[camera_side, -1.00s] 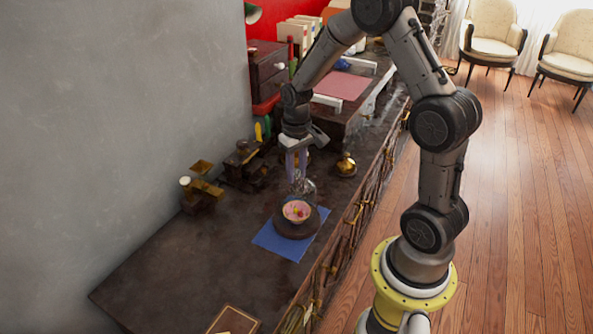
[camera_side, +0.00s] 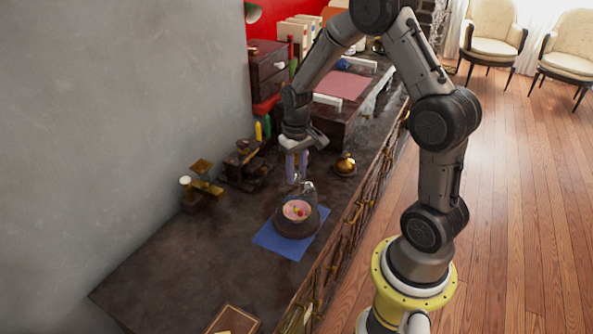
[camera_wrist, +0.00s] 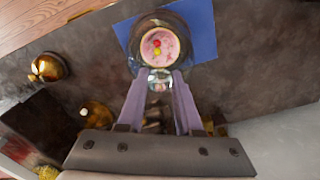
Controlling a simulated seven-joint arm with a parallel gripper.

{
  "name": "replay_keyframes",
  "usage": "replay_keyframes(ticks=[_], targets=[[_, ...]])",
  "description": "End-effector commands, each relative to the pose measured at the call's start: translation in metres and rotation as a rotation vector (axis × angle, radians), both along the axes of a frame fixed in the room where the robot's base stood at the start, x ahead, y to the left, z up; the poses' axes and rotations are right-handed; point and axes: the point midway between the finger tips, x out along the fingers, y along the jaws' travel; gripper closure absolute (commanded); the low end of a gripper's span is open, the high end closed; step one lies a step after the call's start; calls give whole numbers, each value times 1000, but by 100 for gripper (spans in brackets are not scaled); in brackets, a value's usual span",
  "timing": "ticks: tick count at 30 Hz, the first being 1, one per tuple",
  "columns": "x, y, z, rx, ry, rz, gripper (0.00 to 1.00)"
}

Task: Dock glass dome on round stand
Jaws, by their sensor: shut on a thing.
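The clear glass dome (camera_side: 308,191) is hard to make out in the side view. Its round knob (camera_wrist: 160,80) sits between my fingertips in the wrist view. My gripper (camera_side: 299,181) is shut on the knob, with the purple fingers pointing down. The dark round stand (camera_side: 296,229) rests on a blue cloth (camera_side: 266,240) and bears a pink bowl (camera_side: 297,209) with small red and yellow pieces. The dome appears at the stand, around or just above the bowl; I cannot tell whether its rim touches the stand.
A brass bell-like piece (camera_side: 345,165) stands behind, to the right. Dark and brass antique devices (camera_side: 245,167) stand along the wall side. A framed item (camera_side: 233,320) lies at the front. The dark tabletop left of the cloth is clear.

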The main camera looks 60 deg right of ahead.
Motion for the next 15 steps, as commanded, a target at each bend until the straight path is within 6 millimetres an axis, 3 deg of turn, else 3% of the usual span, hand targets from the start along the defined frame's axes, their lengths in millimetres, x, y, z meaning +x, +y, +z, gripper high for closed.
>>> replay_keyframes(ticks=[9, 10, 12, 15], targets=[[0, 0, -6, 0, -1, 0, 100], [0, 0, -5, 0, -1, 0, 62], [0, 0, -5, -1, -2, 0, 54], [0, 0, -5, 0, -1, 0, 54]])
